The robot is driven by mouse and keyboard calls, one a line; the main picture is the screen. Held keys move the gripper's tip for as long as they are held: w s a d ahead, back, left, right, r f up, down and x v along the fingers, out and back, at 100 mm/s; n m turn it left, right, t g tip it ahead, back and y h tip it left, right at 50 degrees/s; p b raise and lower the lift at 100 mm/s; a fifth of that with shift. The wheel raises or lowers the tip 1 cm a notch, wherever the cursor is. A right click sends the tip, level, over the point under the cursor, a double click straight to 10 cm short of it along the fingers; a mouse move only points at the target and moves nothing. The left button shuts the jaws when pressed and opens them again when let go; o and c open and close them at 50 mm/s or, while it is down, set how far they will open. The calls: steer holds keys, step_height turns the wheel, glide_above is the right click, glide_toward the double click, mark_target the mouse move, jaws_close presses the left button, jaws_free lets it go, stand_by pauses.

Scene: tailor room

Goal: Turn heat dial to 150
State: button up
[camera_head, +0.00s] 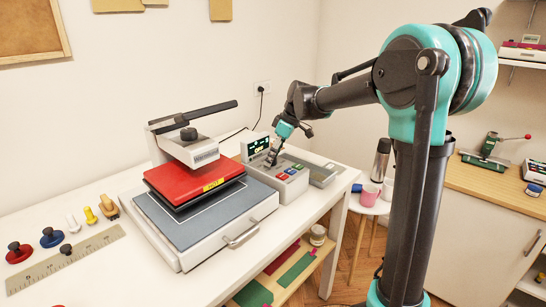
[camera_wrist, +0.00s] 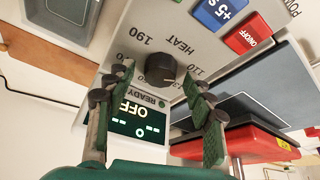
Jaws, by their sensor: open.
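The heat dial (camera_wrist: 158,69) is a small black round knob on a grey control panel (camera_wrist: 190,40), upside down in the wrist view. The labels HEAT, 190 and 110 show around it; other numbers are partly hidden. A pale mark on the knob faces right, roughly towards the 110 side. My gripper (camera_wrist: 156,78) is open, with one finger on each side of the dial in the picture; I cannot tell whether they touch it.
Coloured buttons (camera_head: 290,171) sit on the box. The red-topped heat press (camera_head: 190,175) stands close by on the left. A grey tray (camera_head: 322,175) lies to the right.

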steer(key=shift+f, duration=0.1)
steer(key=shift+c, duration=0.3)
steer(key=c, duration=1.1)
steer(key=shift+o, duration=0.2)
